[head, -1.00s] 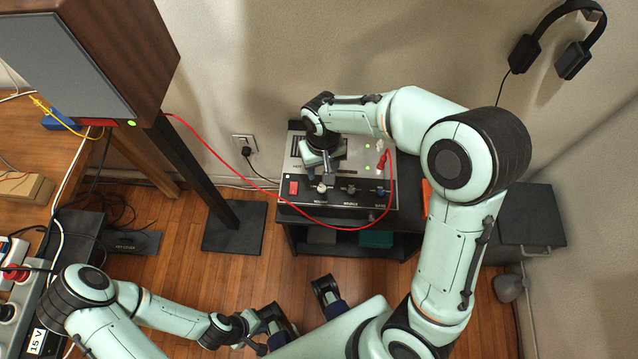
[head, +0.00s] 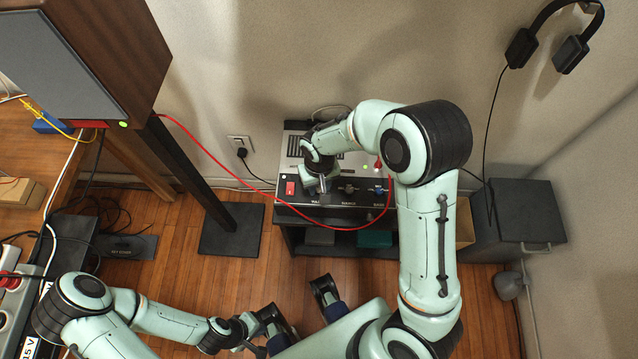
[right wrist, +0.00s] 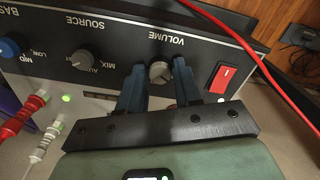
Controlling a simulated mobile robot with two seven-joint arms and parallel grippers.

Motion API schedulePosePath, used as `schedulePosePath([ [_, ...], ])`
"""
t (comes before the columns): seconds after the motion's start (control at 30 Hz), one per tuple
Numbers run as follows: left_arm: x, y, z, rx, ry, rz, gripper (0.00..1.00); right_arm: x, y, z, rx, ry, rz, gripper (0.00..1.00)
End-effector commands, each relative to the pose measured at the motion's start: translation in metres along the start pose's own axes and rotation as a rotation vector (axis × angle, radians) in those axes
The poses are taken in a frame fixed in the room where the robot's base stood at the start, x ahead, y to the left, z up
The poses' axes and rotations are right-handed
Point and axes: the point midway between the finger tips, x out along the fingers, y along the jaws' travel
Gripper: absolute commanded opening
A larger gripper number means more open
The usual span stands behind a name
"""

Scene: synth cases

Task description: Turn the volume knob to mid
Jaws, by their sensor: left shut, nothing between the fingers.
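The volume knob (right wrist: 160,72) is a grey knob under the word VOLUME on the dark front panel of the amplifier (right wrist: 110,45). My right gripper (right wrist: 159,80) is open, with one blue finger on each side of the knob. Narrow gaps seem to show between the fingers and the knob. In the head view my right gripper (head: 320,184) is at the left part of the amplifier's front (head: 345,205) and hides the knob. The knob's pointer setting is not clear. My left gripper (head: 266,322) is shut and empty, low over the floor.
A red switch (right wrist: 222,78) sits beside the volume knob, and the source knob (right wrist: 83,60) is on its other side. A red cable (head: 250,189) runs past the amplifier's front. A tall speaker (head: 85,60) stands at the left.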

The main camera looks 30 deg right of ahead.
Motion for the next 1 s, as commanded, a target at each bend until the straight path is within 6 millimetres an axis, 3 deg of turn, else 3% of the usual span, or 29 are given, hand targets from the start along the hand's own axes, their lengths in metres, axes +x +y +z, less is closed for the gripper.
schedulePosePath([
  [0.03,0.0,0.0,0.0,0.0,0.0,0.0,0.0,-0.0001,0.0,0.0,0.0,0.0,0.0,0.16],
  [0.1,0.0,0.0,0.0,0.0,0.0,0.0,0.0,-0.0002,0.0,0.0,0.0,0.0,0.0,0.0],
  [0.57,-0.0008,0.0001,0.0004,0.0,-0.001,0.0,0.0,-0.0005,-0.0002,0.0,0.087,0.0,0.001,0.0],
  [1.0,-0.0077,0.0013,0.0039,-0.001,-0.012,-0.003,0.0,-0.0016,-0.0004,0.0001,0.46,-0.001,0.001,0.0],
])
